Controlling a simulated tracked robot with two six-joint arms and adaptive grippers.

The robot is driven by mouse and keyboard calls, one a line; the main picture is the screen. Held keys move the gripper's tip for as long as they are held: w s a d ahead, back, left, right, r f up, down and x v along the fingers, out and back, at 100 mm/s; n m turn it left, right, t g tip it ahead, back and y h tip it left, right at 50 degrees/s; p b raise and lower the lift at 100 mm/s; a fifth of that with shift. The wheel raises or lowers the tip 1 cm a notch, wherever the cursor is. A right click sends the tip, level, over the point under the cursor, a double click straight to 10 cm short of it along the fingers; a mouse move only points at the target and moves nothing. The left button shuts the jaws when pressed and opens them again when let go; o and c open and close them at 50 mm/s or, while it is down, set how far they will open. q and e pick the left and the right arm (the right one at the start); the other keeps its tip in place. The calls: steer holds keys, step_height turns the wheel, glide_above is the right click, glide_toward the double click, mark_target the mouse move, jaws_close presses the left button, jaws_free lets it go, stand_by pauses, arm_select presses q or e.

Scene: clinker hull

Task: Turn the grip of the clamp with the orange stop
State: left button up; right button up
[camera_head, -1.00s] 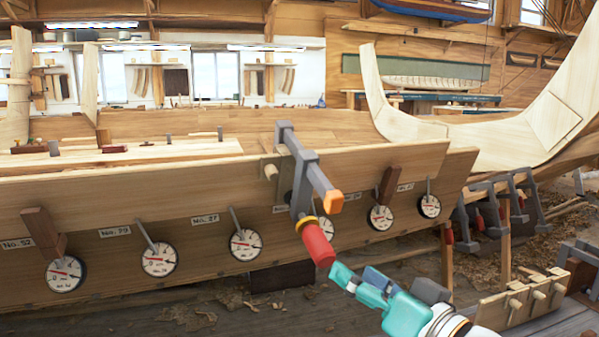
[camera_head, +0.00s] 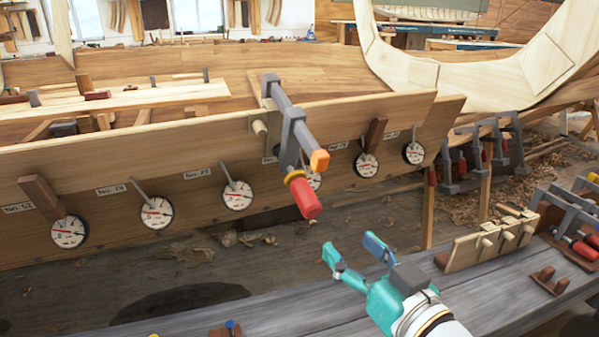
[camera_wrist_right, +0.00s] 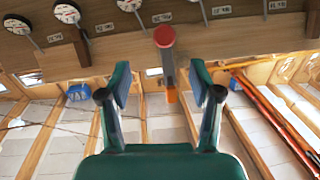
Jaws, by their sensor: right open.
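The clamp (camera_head: 292,125) is a grey bar clamp on the hull's upper plank, with an orange stop (camera_head: 320,161) at its bar end. Its red grip (camera_head: 306,199) hangs below, tilted down to the right, under an orange-yellow collar. My right gripper (camera_head: 352,250), with teal fingers, is open and empty, below and to the right of the grip, apart from it. In the right wrist view the red grip (camera_wrist_right: 164,37) and orange stop (camera_wrist_right: 171,96) show beyond and between the open fingers (camera_wrist_right: 160,84). My left gripper is not in view.
Several round dials, one partly behind the clamp, line the plank (camera_head: 100,165). A grey bench (camera_head: 270,312) in front carries a wooden rack with pegs (camera_head: 490,242) and spare clamps (camera_head: 570,215) at right. Open floor lies between hull and bench.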

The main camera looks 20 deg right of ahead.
mark_target(298, 193)
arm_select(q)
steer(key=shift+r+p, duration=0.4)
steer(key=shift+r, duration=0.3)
arm_select(e)
steer(key=w+a, duration=0.1)
steer(key=w, duration=0.4)
steer(key=w+a, duration=0.1)
steer(key=w, duration=0.5)
steer(key=w+a+r, duration=0.1)
steer(key=w, duration=0.4)
steer(key=shift+w+a, duration=0.25)
steer(key=c, duration=1.2)
steer(key=m+y+b, duration=0.1)
steer(key=b, duration=0.3)
steer(key=y+b, duration=0.1)
steer(key=b, duration=0.3)
steer(key=shift+a+f+m, duration=0.1)
steer(key=shift+f+m, duration=0.2)
steer(key=shift+m, duration=0.1)
steer(key=shift+r+m+y+b, duration=0.15)
steer(key=shift+m+y+b, duration=0.15)
steer(key=shift+y+b, duration=0.25)
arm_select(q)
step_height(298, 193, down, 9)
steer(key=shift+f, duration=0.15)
arm_select(e)
steer(key=shift+a+r+m+y, duration=0.15)
steer(key=shift+m+y, duration=0.1)
steer(key=shift+m, duration=0.15)
